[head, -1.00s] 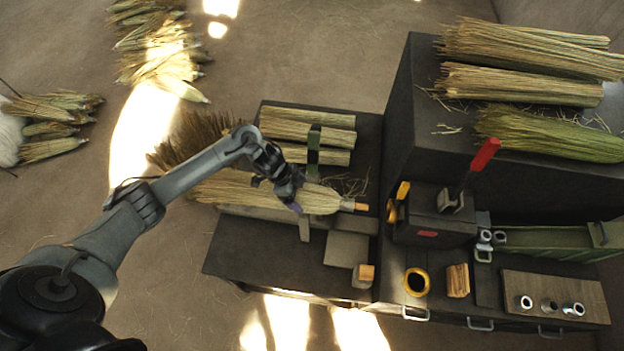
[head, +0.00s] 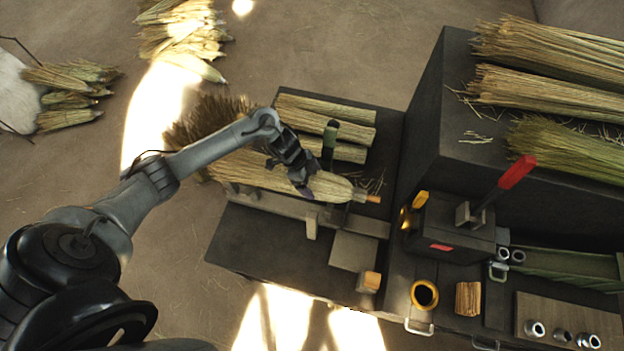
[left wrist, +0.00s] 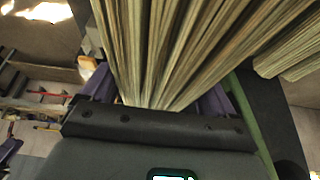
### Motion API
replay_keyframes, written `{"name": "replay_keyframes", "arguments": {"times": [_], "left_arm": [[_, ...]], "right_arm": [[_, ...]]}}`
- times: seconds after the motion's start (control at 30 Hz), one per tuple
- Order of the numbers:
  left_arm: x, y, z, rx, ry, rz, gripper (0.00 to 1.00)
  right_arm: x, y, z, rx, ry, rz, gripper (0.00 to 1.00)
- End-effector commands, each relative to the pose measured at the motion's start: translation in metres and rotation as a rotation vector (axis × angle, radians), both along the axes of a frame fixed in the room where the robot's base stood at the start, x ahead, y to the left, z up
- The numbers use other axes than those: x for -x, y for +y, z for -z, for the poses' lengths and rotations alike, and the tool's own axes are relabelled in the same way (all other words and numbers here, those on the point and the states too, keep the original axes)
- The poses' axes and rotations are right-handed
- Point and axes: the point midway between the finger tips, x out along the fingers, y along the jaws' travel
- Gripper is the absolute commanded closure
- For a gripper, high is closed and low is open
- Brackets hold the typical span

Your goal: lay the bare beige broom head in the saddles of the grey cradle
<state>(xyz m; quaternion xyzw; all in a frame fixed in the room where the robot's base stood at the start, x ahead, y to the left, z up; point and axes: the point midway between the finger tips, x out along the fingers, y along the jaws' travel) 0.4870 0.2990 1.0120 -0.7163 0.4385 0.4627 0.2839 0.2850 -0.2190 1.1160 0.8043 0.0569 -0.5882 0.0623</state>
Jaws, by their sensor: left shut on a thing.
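The beige broom head (head: 335,188) is a tapered straw bundle with a short wooden stub at its right end. In the head view it lies across my left gripper's reach, above or against the back of the grey cradle (head: 269,201). I cannot tell whether it touches the saddles, which the straw and gripper partly hide. My left gripper (head: 303,184) is shut around the bundle's middle from above. In the left wrist view the straw (left wrist: 165,50) runs between the purple fingers (left wrist: 160,98). My right gripper is out of view.
A dark box with a red lever (head: 512,183) stands to the right. A yellow ring (head: 424,294) and a wooden block (head: 468,298) lie at the front right. The bench's front left is clear.

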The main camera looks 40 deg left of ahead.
Motion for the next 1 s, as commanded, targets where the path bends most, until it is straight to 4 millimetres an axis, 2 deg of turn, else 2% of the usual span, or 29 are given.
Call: {"name": "replay_keyframes", "arguments": {"times": [0.03,0.6,1.0], "left_arm": [[0.000,0.000,0.008,0.001,-0.002,0.000,0.62],[-0.001,-0.001,0.056,0.001,-0.002,0.000,0.62],[-0.001,0.000,0.083,0.000,-0.001,0.000,0.62]], "right_arm": [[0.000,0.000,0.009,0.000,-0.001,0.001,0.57],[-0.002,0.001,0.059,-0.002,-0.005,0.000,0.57],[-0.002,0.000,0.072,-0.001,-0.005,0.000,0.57]]}}
